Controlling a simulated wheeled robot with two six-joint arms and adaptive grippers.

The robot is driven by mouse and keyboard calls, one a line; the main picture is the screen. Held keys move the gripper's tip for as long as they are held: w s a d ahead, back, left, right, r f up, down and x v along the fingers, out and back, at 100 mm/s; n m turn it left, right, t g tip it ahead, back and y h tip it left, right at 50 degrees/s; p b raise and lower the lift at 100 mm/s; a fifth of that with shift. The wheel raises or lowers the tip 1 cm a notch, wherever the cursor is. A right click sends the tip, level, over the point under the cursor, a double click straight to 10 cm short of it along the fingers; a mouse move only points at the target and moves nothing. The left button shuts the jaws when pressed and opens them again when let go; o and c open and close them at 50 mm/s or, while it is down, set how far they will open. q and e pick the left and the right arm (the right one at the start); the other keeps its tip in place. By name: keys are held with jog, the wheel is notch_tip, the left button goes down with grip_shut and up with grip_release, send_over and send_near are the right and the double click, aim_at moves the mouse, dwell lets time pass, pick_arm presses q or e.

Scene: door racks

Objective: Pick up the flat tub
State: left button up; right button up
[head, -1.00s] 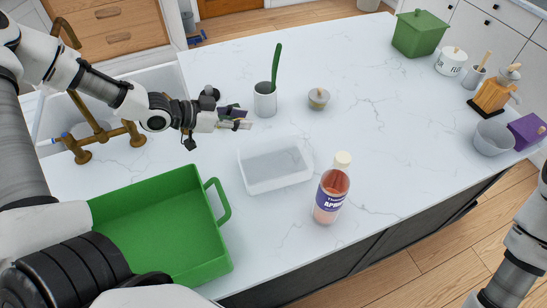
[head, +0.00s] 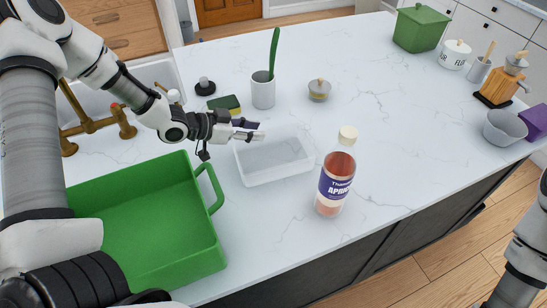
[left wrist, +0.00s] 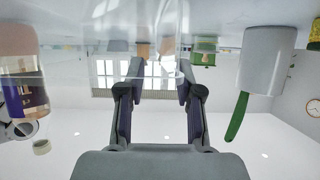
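The flat tub (head: 275,164) is a low, see-through, whitish rectangular box on the white counter, between the green crate and the juice bottle. My left gripper (head: 256,130) is at its far left corner, fingers apart and pointing right. In the left wrist view, which looks upside down, the two dark fingers of this gripper (left wrist: 160,78) are spread, and the see-through tub (left wrist: 95,72) shows faintly ahead of and between them. I cannot tell whether they touch it. My right gripper is out of view; only part of that arm shows at the right edge.
The green crate (head: 219,250) is at the left, the juice bottle (head: 335,185) right of the tub. A white cup (head: 263,93) with a green utensil, a small lidded jar (head: 319,90) and a sponge (head: 224,103) stand behind. The counter's middle right is clear.

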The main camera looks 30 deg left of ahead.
pick_arm(q)
jog(key=x, duration=0.3)
jog(key=shift+a, duration=0.15)
jog(key=shift+w+d+f, duration=0.15)
jog(key=shift+w+d, duration=0.15)
jog(key=shift+d, duration=0.05)
jog(key=shift+s+a, duration=0.1)
jog(key=shift+a, duration=0.05)
grip_shut()
